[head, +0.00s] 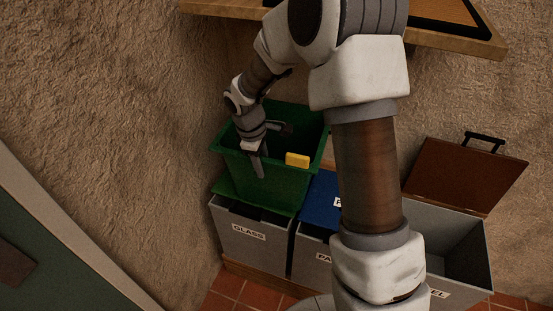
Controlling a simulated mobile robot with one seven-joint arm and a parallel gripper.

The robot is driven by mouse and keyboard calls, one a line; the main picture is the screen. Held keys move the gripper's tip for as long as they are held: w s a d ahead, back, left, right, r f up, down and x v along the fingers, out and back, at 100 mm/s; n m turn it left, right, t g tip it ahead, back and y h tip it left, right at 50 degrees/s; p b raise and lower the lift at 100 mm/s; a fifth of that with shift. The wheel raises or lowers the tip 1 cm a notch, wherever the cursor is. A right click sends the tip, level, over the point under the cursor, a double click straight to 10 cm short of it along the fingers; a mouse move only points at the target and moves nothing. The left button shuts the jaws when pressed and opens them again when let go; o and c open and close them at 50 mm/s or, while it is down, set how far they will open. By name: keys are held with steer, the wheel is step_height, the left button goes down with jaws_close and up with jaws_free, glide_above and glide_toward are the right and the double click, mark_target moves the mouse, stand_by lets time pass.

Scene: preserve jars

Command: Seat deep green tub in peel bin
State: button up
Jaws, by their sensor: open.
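The deep green tub (285,180) stands upright on top of the bin labelled GLASS, at the left of the row. It is open at the top, with a yellow patch (297,160) at its front rim. My gripper (262,158) is open at the tub's front rim, left of the yellow patch. One finger shows in front of the tub's front wall; I cannot tell whether it touches. The peel bin (468,262) is at the right, its brown lid (460,175) raised and its inside visible. My arm hides its left part and part of its label.
The GLASS bin (240,238) is under the tub. A middle bin with a blue lid (318,200) stands between it and the peel bin, partly hidden by my arm. A rough wall rises behind. A wooden shelf or table edge (465,40) overhangs at the top.

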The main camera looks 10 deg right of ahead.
jaws_close()
stand_by(1.3)
